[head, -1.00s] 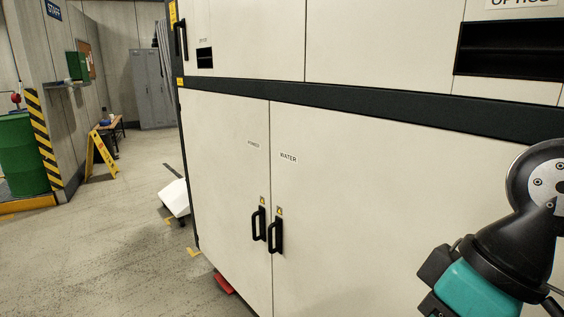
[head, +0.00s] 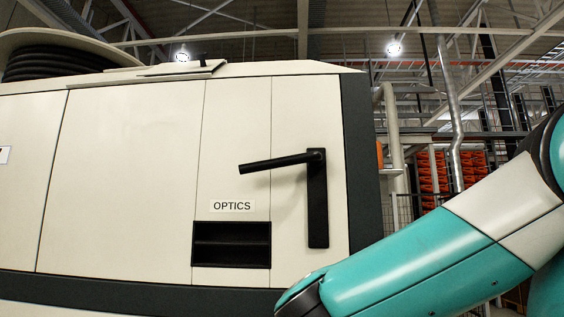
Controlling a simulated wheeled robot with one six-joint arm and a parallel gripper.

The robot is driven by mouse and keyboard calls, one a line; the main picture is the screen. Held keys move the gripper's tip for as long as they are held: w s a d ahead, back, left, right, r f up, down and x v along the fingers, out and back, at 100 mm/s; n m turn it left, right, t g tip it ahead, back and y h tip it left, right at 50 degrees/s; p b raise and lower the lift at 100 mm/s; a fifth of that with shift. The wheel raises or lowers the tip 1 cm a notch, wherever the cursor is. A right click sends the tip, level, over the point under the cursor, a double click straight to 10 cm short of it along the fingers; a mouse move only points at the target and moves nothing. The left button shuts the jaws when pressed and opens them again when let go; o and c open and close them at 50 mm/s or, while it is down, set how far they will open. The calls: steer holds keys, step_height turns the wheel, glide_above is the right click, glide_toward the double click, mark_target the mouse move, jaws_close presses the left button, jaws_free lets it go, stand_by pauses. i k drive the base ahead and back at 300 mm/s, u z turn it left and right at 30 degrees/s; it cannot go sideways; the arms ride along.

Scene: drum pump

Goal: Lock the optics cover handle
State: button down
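The optics cover (head: 236,150) is a cream panel on the upper part of the machine, labelled OPTICS (head: 232,206). Its black handle (head: 270,163) sticks out to the left, close to horizontal, from the top of a vertical black backplate (head: 318,215). My teal and white arm comes in from the right and crosses the lower right of the view. My gripper is not in view, so its state and its distance from the handle do not show.
A recessed black slot (head: 231,244) sits below the label. The dark corner edge (head: 360,150) of the machine is right of the handle. Beyond it are pipes (head: 450,90), a fence and orange racks (head: 432,172). The space just in front of the handle looks clear.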

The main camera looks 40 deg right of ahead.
mark_target(316, 160)
steer(key=z, duration=2.2)
steer(key=k, duration=0.75)
steer(key=u, duration=1.75)
